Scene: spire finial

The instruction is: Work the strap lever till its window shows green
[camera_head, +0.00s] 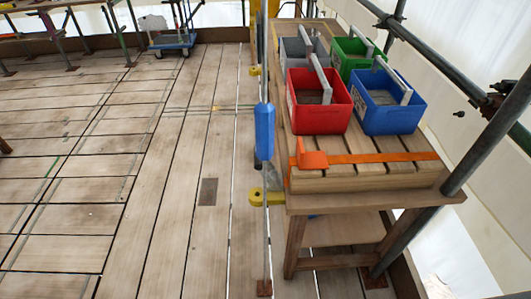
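An orange strap (385,158) runs across the near end of a slatted wooden platform on the bench. At its left end an orange block-like piece (312,159) stands up, which looks like the strap lever. I cannot make out a window or any green on it at this size. Neither of my grippers is in view.
Several handled crates, red (318,112), blue (390,118), green and grey, stand on the wooden bench (375,197). A blue sleeve (264,131) and yellow clamp (268,197) sit on an upright along its left side. Scaffold tubes (490,135) flank the right. Plank floor (120,200) at left is clear.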

